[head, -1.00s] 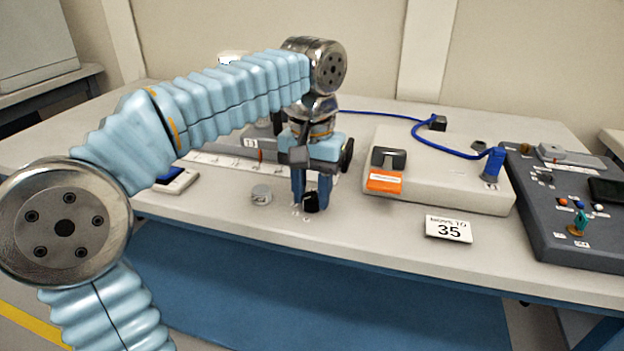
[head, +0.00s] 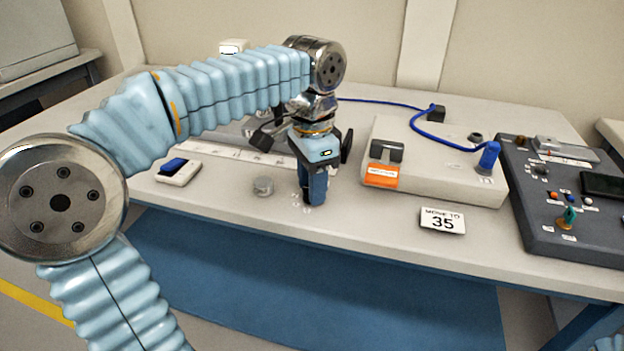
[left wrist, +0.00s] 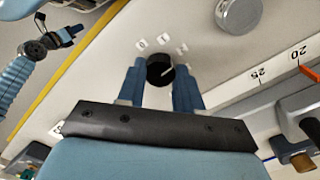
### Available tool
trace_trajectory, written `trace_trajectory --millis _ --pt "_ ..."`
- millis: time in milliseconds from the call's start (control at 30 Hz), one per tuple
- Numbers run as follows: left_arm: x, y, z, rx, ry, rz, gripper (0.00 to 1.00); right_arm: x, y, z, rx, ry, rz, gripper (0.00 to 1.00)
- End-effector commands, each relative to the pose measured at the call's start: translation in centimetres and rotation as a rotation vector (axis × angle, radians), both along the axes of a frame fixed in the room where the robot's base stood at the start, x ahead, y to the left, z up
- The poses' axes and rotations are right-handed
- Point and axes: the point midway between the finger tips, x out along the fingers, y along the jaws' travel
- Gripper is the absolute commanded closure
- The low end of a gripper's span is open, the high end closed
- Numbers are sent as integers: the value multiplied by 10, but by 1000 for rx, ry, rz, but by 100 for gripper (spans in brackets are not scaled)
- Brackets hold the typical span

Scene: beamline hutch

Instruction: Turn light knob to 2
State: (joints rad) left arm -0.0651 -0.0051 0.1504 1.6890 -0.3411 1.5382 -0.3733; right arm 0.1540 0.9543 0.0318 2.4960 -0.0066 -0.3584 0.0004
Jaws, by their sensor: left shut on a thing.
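The light knob (left wrist: 160,70) is a small black round knob with a white pointer line, on the pale bench top. In the left wrist view, small labels 0, 1 and a partly blurred third one lie in an arc beside it. The pointer slants toward the third label's side; I cannot tell whether it lines up exactly. My left gripper (head: 312,194) points down and is shut on the knob, one blue finger on each side (left wrist: 160,84). In the head view the fingers mostly hide the knob. My right gripper (left wrist: 68,34) shows small at the left wrist view's upper left.
A silver round knob (head: 263,186) stands left of my left gripper. A ruler strip (head: 245,155) runs behind it.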

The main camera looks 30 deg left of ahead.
Motion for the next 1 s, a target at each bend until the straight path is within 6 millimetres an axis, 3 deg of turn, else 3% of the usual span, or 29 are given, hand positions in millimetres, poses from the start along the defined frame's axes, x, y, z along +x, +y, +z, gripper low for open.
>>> trace_trajectory --millis 633,667,700,800,1000 --pt "1 0 1 -1 -4 -47 95 0 0 1 0 0 0 100" --pt "1 0 1 -1 -4 -47 60 0 0 1 0 0 0 100" --pt "1 0 1 -1 -4 -47 54 0 0 1 0 0 0 100" --pt "1 0 1 0 -4 -47 39 0 0 1 0 0 0 100" --pt "0 0 0 0 -2 -47 39 0 0 1 0 0 0 100"
